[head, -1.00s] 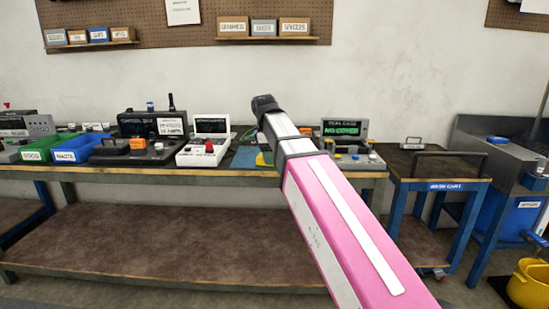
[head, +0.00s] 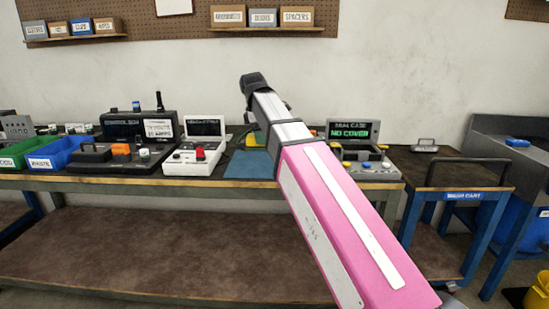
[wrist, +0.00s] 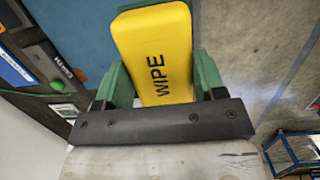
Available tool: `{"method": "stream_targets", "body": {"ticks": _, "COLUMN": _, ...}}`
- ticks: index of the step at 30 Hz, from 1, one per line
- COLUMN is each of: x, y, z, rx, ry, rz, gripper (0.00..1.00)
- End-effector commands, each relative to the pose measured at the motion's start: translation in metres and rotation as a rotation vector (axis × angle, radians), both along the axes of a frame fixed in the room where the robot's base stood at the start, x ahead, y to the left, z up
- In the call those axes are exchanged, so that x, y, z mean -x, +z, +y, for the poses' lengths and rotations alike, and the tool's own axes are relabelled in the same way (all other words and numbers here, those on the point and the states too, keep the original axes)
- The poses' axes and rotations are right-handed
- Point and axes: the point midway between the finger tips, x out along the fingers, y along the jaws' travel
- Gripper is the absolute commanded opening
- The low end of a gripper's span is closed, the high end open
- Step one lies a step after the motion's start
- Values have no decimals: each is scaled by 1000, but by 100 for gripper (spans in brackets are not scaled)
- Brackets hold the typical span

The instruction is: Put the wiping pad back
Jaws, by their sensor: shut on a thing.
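The yellow wiping pad (wrist: 153,50), marked WIPE, is between the green fingers of my gripper (wrist: 160,80) in the wrist view. My gripper is shut on it. A blue mat (wrist: 80,35) shows beyond the pad on the left; I cannot tell whether the pad touches anything below. In the head view my pink arm hides most of my gripper. A small yellow patch (head: 258,141) shows behind the arm, over the bench near the blue mat (head: 248,164).
The bench (head: 215,188) carries a white console (head: 195,158), a dark case with a black panel (head: 135,128), green and blue bins (head: 55,155), and a seal case unit reading NO COVER (head: 352,140). A wash cart (head: 470,175) stands at the right.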

Motion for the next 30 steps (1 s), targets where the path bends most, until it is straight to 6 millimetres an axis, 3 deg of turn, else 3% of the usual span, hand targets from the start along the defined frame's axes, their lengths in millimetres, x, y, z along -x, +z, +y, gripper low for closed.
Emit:
{"method": "stream_targets", "body": {"ticks": 15, "x": -89, "y": -57, "z": -38, "rx": 0, "ry": -2, "rz": 0, "gripper": 38}}
{"method": "stream_targets", "body": {"ticks": 23, "x": -100, "y": -68, "z": -44, "rx": 0, "ry": 0, "rz": 0, "gripper": 38}}
{"method": "stream_targets", "body": {"ticks": 30, "x": -99, "y": -96, "z": -44, "rx": 0, "ry": -1, "rz": 1, "gripper": 38}}
